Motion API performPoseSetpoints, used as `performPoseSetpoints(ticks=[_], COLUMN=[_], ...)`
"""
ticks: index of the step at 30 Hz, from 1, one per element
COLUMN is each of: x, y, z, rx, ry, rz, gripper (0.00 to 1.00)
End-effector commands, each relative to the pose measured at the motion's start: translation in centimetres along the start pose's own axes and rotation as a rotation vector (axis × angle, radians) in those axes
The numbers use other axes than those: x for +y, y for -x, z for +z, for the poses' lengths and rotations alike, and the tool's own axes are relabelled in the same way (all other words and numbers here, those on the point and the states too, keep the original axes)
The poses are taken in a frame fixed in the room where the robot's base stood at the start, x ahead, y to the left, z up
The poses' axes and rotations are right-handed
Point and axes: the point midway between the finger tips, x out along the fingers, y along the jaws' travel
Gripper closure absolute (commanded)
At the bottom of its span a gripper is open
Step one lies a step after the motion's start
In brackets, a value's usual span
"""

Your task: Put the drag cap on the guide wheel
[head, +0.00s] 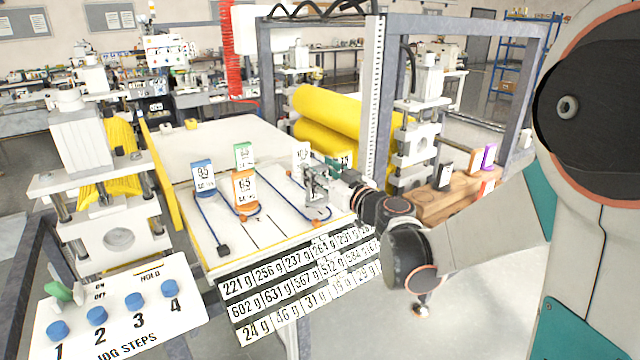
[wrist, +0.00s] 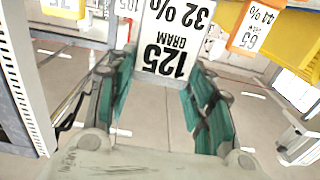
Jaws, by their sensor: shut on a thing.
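My gripper (head: 322,182) reaches over the front right part of the white table (head: 270,240). In the wrist view its teal fingers (wrist: 160,85) are closed on a white-labelled piece (wrist: 172,38) reading "125 gram" and "32 %", which I take to be the drag cap. The label stands between and beyond the fingertips. In the head view the held piece is small and partly hidden by the gripper. Blue lines and round orange parts (head: 322,214) lie on the table near it. I cannot tell which of these is the guide wheel.
Blue (head: 203,178), green (head: 243,156) and orange (head: 244,189) label cards stand on the table. A wooden rack (head: 440,204) at right holds more labelled pieces. Yellow rollers (head: 335,115) and a grey frame post (head: 372,100) stand behind my gripper. A numbered panel (head: 120,315) is at front left.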

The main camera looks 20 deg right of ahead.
Motion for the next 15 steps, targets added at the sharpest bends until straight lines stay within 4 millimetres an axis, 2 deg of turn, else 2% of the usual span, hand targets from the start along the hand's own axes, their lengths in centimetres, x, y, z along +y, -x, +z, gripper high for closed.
performPoseSetpoints(ticks=[1,4,15], x=[0.0,0.0,0.0], y=[0.0,0.0,0.0], z=[1.1,2.2,2.5], rx=[0.0,0.0,0.0], ry=[0.0,-0.001,-0.001], rz=[0.0,0.0,0.0], gripper=[1.0,1.0,1.0])
